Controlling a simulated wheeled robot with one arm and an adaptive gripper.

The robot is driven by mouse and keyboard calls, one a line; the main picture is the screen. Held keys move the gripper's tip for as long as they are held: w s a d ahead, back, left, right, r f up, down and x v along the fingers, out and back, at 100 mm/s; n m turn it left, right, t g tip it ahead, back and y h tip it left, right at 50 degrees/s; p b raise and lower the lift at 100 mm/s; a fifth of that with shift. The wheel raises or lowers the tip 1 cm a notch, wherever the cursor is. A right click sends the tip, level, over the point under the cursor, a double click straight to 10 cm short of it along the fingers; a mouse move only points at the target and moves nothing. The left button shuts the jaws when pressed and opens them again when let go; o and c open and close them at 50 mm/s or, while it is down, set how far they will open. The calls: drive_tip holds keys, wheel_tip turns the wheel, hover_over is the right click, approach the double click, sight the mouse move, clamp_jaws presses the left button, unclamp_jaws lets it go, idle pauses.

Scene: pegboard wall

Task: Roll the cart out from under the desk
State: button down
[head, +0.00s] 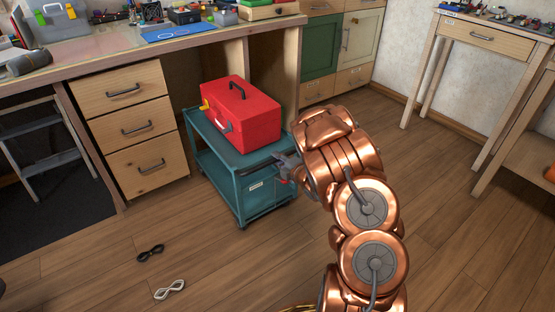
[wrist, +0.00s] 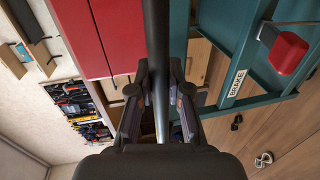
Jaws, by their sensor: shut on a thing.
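The teal cart (head: 262,207) stands in the knee opening of the desk (head: 110,62), its front end jutting out past the desk's front edge. A red toolbox (head: 242,120) sits on its top tray. My gripper (head: 284,168) is at the cart's front right end. In the wrist view my gripper (wrist: 158,118) is shut around a dark handle bar (wrist: 157,45) that runs between its fingers. A label reading BRAKE (wrist: 232,88) and a red-ended lever (wrist: 287,53) show on the cart's side there. The cart's rear is hidden by the toolbox and desk.
A drawer unit (head: 137,128) is close on the cart's left, and a wooden desk panel (head: 291,75) is close on its right. Two small loose items, one black (head: 150,253) and one white (head: 169,290), lie on the floor in front. The wooden floor around them is otherwise clear.

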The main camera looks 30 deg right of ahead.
drive_tip(key=c, duration=1.1)
unclamp_jaws()
drive_tip(key=a+v, duration=0.1)
drive_tip(key=v, duration=1)
drive_tip(key=shift+s+d, duration=0.4)
drive_tip(key=shift+d, duration=0.15)
drive_tip(key=shift+r, duration=0.15)
